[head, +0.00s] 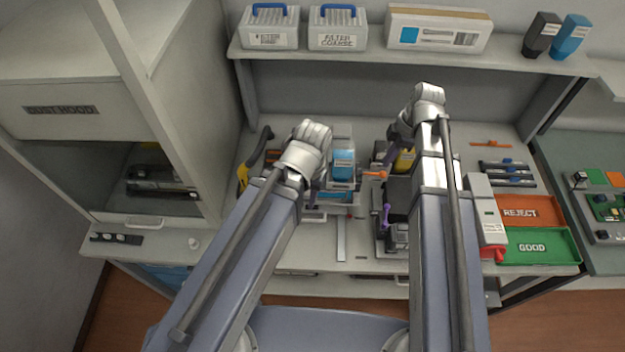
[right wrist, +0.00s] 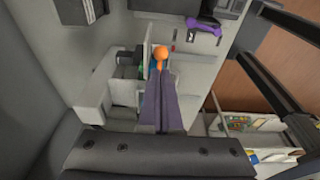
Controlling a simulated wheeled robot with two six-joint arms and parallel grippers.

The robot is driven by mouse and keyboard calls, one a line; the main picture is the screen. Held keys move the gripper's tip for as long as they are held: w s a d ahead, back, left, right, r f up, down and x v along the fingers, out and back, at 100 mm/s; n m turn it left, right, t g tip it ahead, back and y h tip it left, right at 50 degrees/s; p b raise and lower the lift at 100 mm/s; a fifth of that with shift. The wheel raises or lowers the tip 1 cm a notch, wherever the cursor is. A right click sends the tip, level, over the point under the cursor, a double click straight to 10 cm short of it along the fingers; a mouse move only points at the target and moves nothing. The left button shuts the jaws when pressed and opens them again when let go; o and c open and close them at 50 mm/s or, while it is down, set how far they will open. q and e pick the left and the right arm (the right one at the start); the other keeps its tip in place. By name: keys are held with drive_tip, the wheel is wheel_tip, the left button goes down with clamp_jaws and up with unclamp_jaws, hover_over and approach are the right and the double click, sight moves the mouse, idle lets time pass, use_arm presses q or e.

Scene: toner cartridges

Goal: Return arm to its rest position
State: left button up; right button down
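My right gripper (head: 399,137) is over the right part of the bench in the head view, near a yellow item (head: 405,159). In the right wrist view its two fingers (right wrist: 160,88) lie together, with nothing seen between them. An orange-knobbed lever (right wrist: 160,54) shows just beyond the tips; contact cannot be told. The same lever (head: 375,175) is in the head view. My left gripper (head: 318,190) is mostly hidden behind its wrist, beside a blue cartridge (head: 343,163). Its finger state cannot be told.
A black fixture with a purple lever (head: 387,214) stands between the arms. A red REJECT tray (head: 537,211) and green GOOD tray (head: 537,247) lie at right. The shelf (head: 365,53) overhangs the back. The dust hood (head: 62,108) is at left. The front bench middle is fairly clear.

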drive_tip(key=shift+r+p, duration=0.4)
drive_tip(key=shift+r, duration=0.4)
use_arm(q)
drive_tip(key=shift+r, duration=0.7)
use_arm(e)
drive_tip(key=shift+f, duration=0.1)
drive_tip(key=shift+s+m, duration=0.55)
drive_tip(key=shift+m, duration=0.35)
drive_tip(key=s+m+h, duration=0.2)
drive_tip(key=s+m, duration=0.6)
drive_tip(key=m, duration=0.9)
use_arm(q)
wheel_tip(320, 180, down, 15)
drive_tip(key=b, duration=1.5)
use_arm(e)
drive_tip(key=s+a+f+n, duration=0.2)
drive_tip(key=a+f, duration=0.3)
drive_tip(key=f, duration=0.2)
drive_tip(key=s+a+f+n+h, duration=0.1)
drive_tip(key=s+a+f+n, duration=0.1)
drive_tip(key=a+f, duration=0.3)
wheel_tip(320, 180, down, 3)
drive_tip(key=shift+s+a+f, duration=0.15)
drive_tip(key=shift+s+a, duration=0.05)
drive_tip(key=shift+s, duration=0.4)
